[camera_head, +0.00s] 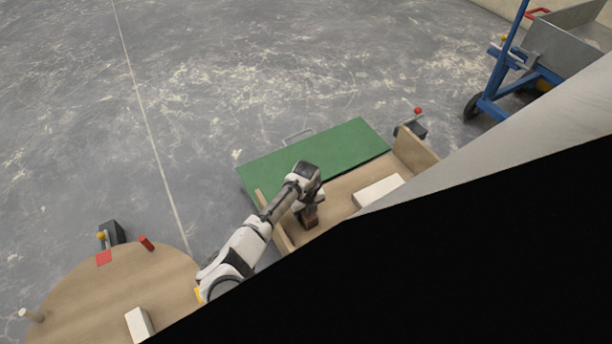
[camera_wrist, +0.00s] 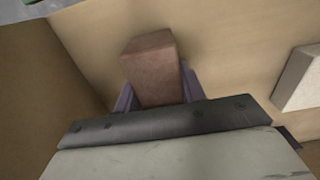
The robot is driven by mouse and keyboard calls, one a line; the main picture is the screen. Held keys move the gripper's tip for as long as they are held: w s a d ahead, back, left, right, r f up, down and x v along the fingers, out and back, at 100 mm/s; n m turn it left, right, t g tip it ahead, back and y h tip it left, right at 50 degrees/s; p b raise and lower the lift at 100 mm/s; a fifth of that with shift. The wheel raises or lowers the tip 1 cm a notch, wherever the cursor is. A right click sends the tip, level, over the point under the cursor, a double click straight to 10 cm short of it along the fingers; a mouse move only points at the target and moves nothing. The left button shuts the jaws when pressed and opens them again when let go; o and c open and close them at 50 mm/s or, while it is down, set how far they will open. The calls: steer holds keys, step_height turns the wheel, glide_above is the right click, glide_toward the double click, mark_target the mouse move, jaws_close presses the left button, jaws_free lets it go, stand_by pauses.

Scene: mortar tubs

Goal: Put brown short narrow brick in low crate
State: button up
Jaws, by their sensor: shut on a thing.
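The brown short narrow brick (camera_wrist: 151,72) is between the fingers of my gripper (camera_wrist: 158,92) in the wrist view. In the head view the brick (camera_head: 309,217) shows under my gripper (camera_head: 309,206), inside the low wooden crate (camera_head: 416,158). My gripper is shut on the brick. The brick is over the crate floor (camera_wrist: 225,45), close to the crate's left wall. I cannot tell whether it touches the floor. The front part of the crate is hidden behind a large black shape.
A white block (camera_head: 378,190) lies in the crate to the right; it also shows in the wrist view (camera_wrist: 300,78). A green panel (camera_head: 315,160) is behind the crate. A round wooden table (camera_head: 75,300) at lower left holds a white block (camera_head: 139,325) and small items. A blue cart (camera_head: 492,95) stands at upper right.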

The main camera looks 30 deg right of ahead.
steer(key=shift+f+b, duration=0.35)
steer(key=shift+f, duration=0.1)
steer(key=o, duration=1.4)
steer(key=shift+c, duration=0.2)
step_height(320, 180, up, 14)
steer(key=p, duration=0.4)
